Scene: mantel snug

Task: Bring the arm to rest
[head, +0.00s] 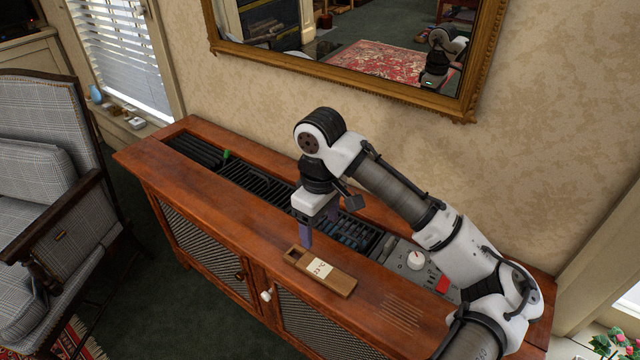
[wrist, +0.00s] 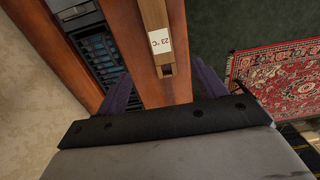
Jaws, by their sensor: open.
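My arm reaches over a wooden cabinet from the right side of the head view, bent at the elbow. My gripper (head: 307,234) points down, with its purple fingers just behind the left end of a small wooden block (head: 341,283) labelled "23 °C". In the wrist view my gripper (wrist: 164,88) is open, its two fingers spread apart with nothing between them. The block (wrist: 154,15) lies beyond the fingertips there, its notched end towards me. The gap between the fingers and the cabinet top is hard to judge.
The cabinet (head: 262,238) has a long recess with black slats and a control panel (head: 415,262) with a white knob. A gilt mirror (head: 350,75) hangs on the wall behind. A checked armchair (head: 45,185) stands at left. A patterned rug (wrist: 280,75) lies on the floor.

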